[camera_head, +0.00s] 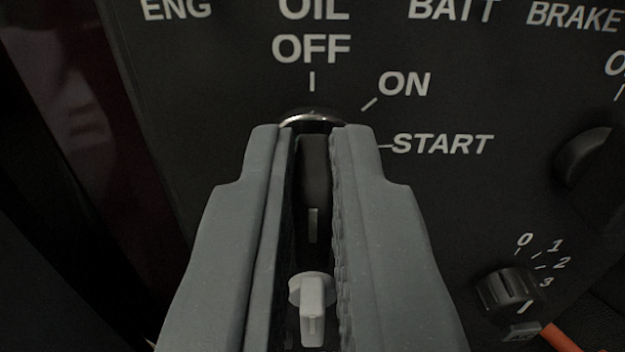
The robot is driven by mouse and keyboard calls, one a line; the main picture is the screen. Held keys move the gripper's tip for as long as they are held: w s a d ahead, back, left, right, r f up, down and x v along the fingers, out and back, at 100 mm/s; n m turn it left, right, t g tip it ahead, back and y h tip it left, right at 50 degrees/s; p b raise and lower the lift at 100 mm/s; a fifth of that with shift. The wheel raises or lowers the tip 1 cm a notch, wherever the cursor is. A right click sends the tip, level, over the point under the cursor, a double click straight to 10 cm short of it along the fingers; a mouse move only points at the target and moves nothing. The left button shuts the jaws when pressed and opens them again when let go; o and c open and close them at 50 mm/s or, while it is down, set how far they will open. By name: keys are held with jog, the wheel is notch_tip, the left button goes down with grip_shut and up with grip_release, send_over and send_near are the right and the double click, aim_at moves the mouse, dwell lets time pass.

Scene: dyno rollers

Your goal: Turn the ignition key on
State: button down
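The ignition key switch (314,180) is a dark knob or key with a pale line on its face, set in a shiny round collar (312,118) on the black panel. The pale line is upright, in line with the OFF mark (312,80). The ON mark (371,103) is up and to the right of the collar, and the START label (442,144) is further right. My gripper (313,150) has its two grey fingers close on either side of the key, with hardly any gap seen. The fingers hide the lower collar.
A light grey toggle-like part (312,305) shows low between the fingers. A round black knob (592,158) is at the right edge. A small numbered dial (508,290) and an orange piece (560,338) are at lower right. The panel's left edge is near the left side.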

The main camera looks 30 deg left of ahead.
jog(key=shift+m, duration=0.4)
jog(key=m+p, duration=0.1)
jog(key=m, duration=0.1)
jog(key=m+p, duration=0.1)
jog(key=m, duration=0.2)
jog(key=d+f+m+p, duration=0.1)
jog(key=m, duration=0.2)
jog(key=shift+w+d, duration=0.1)
jog(key=shift+w, duration=0.2)
dwell(0.3)
jog(key=c, duration=1.5)
grip_release()
jog(key=shift+r, duration=0.15)
